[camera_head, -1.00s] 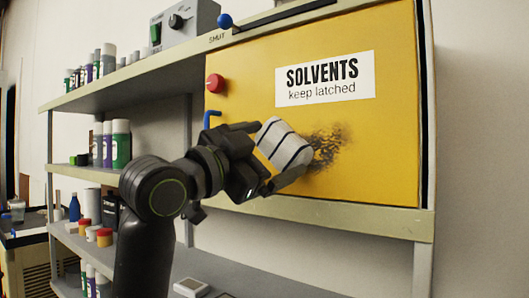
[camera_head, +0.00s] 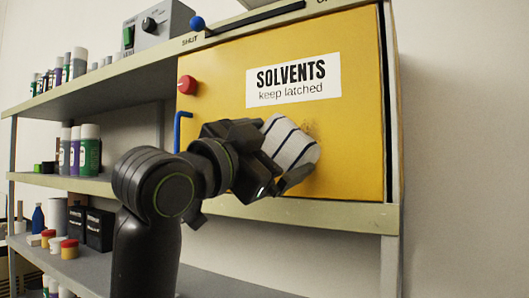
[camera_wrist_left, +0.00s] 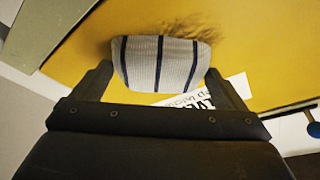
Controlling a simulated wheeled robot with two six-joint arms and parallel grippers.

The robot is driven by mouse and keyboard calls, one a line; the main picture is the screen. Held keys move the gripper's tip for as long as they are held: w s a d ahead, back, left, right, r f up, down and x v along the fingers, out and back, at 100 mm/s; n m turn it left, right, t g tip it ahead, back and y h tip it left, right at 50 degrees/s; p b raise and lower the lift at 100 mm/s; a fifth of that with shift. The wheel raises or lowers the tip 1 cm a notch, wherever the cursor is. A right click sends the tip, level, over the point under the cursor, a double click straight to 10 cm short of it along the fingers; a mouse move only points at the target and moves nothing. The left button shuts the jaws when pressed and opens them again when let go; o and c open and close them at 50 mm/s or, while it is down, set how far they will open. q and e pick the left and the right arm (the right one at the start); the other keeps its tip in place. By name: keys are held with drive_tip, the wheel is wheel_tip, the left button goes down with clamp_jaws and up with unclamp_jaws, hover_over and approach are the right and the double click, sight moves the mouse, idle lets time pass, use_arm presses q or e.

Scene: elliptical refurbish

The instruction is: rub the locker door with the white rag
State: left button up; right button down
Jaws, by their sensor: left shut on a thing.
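The yellow locker door (camera_head: 345,150) with its "SOLVENTS keep latched" label (camera_head: 293,80) stands closed-looking in the head view. My left gripper (camera_head: 282,165) is shut on the white rag (camera_head: 291,146), which has dark stripes. The rag is bunched between the fingers and lies at the door face, below the label. In the left wrist view the rag (camera_wrist_left: 160,62) sits between the two fingers (camera_wrist_left: 165,85) against the yellow door (camera_wrist_left: 240,50). A dark smudge (camera_wrist_left: 165,28) shows on the door just past the rag's edge; the rag hides part of that area. My right gripper is not in view.
A red knob (camera_head: 187,85) and a blue handle (camera_head: 178,132) are at the door's left side. A grey box with a dial (camera_head: 158,27) stands on the top shelf. Shelves at left hold several cans and bottles (camera_head: 88,149). A blue-ended lever (camera_head: 198,23) runs above the door.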

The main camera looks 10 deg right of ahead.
sight(308, 144)
use_arm(q)
drive_tip(key=shift+s+d+f+b, duration=0.1)
drive_tip(key=shift+s+d+b, duration=0.4)
drive_tip(key=shift+d, duration=0.15)
drive_tip(key=shift+s+d, duration=0.45)
drive_tip(key=shift+d, duration=0.25)
drive_tip(key=shift+s+d+b, duration=0.35)
drive_tip(key=shift+d+b, duration=0.05)
drive_tip(key=shift+b, duration=0.15)
drive_tip(key=shift+s+d+b, duration=0.45)
drive_tip(key=shift+s+d, duration=0.25)
drive_tip(key=shift+d, duration=0.3)
drive_tip(key=shift+w+a, duration=0.65)
drive_tip(key=shift+a, duration=0.2)
drive_tip(key=shift+w+a+p, duration=0.3)
drive_tip(key=shift+w+a, duration=0.5)
drive_tip(key=shift+a, duration=0.3)
drive_tip(key=shift+w+a+p, duration=0.3)
drive_tip(key=shift+w+a, duration=0.45)
drive_tip(key=shift+a, duration=0.3)
drive_tip(key=w+a+p, duration=0.1)
drive_tip(key=w+a, duration=0.3)
drive_tip(key=a, duration=0.1)
drive_tip(key=shift+a+p, duration=0.2)
drive_tip(key=shift+p, duration=0.15)
